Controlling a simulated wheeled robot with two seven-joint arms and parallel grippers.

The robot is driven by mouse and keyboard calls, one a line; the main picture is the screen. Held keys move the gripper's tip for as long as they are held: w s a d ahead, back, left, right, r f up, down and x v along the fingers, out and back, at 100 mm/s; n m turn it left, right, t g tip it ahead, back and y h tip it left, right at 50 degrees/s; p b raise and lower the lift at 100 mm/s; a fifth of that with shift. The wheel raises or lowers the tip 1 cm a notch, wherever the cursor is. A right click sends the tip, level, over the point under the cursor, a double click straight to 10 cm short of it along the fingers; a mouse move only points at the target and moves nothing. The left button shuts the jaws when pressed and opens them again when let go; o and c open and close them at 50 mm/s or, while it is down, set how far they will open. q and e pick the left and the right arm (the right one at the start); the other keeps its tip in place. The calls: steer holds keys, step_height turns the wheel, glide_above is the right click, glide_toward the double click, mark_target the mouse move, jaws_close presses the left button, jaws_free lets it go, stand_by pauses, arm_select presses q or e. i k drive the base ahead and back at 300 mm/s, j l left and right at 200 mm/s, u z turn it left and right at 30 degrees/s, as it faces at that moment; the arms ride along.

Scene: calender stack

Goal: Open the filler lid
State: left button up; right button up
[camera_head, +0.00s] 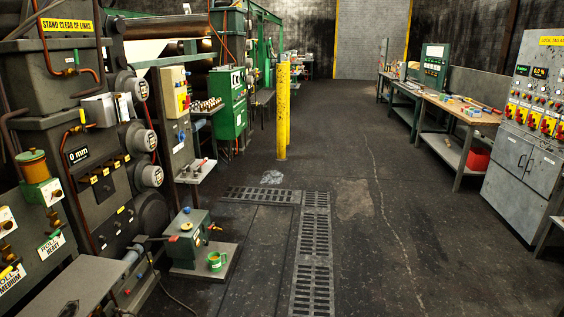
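A small grey-green tank unit (191,241) stands on a low plinth at the lower left, beside the large dark machine. Neither of my grippers is in view.
A green can (216,261) stands on the plinth right of the tank. A grey bench top (78,287) juts in at lower left. A yellow post (283,110) stands mid-floor. Floor grates (312,255) run right of the plinth. Workbench (462,112) and control cabinet (528,150) line the right; the middle aisle is clear.

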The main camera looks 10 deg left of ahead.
mark_target(186, 227)
steer(key=i, duration=1.65)
steer(key=i+u, duration=0.15)
steer(key=i, duration=0.4)
steer(key=i+l+u, duration=0.2)
steer(key=i, duration=0.35)
steer(key=i+l+u, duration=0.15)
steer(key=i, duration=0.4)
